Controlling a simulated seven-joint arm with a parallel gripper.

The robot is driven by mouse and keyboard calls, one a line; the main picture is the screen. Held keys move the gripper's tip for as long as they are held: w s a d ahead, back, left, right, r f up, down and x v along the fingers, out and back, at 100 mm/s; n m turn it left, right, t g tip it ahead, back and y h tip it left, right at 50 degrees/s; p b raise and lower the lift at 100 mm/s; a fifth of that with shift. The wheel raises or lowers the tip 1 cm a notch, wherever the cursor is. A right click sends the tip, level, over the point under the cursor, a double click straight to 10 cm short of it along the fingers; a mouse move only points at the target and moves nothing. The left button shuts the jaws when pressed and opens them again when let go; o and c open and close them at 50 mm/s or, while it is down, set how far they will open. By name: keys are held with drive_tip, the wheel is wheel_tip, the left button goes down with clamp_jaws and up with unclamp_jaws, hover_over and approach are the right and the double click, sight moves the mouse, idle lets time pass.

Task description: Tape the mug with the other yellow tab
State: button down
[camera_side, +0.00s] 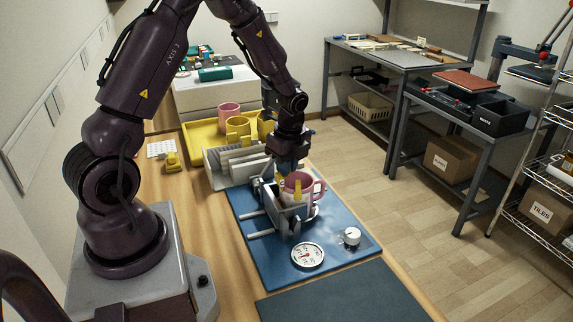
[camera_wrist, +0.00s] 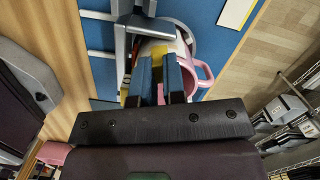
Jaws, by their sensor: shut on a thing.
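A pink mug (camera_side: 306,181) sits in a grey metal press (camera_side: 284,222) on a blue board, its handle to the right. The mug (camera_wrist: 203,72) is partly hidden by my fingers in the wrist view. A yellow tab (camera_side: 297,191) stands upright at the mug's near side. My gripper (camera_side: 287,167) is over the far side of the mug's rim. Its blue fingers (camera_wrist: 159,62) are shut on a small yellow tab (camera_wrist: 157,53), mostly hidden between them. I cannot tell whether this tab touches the mug.
A yellow tape dispenser (camera_side: 171,161) stands on the bench at left. A grey slotted rack (camera_side: 235,163) is just behind the press. A yellow tray (camera_side: 198,143) holds more mugs. A dial (camera_side: 307,255) and white knob (camera_side: 350,237) lie in front. The dark mat (camera_side: 345,295) is clear.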

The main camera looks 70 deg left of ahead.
drive_tip(key=shift+f, duration=0.15)
drive_tip(key=c, duration=1.1)
unclamp_jaws()
wheel_tip(320, 180, up, 13)
drive_tip(key=d, duration=0.1)
drive_tip(key=shift+w+d, duration=0.2)
drive_tip(key=shift+d, duration=0.15)
drive_tip(key=s+d+r+n+t, duration=0.3)
drive_tip(key=s+d+r+n, duration=0.2)
drive_tip(key=s+d+n, duration=0.2)
drive_tip(key=s+d+r+n+t+h, duration=0.1)
drive_tip(key=s+d+r+n+t, duration=0.2)
drive_tip(key=s+d+r+n, duration=0.3)
drive_tip(key=shift+s+d+n, duration=0.4)
drive_tip(key=shift+s+d, duration=0.5)
drive_tip(key=shift+d, duration=0.7)
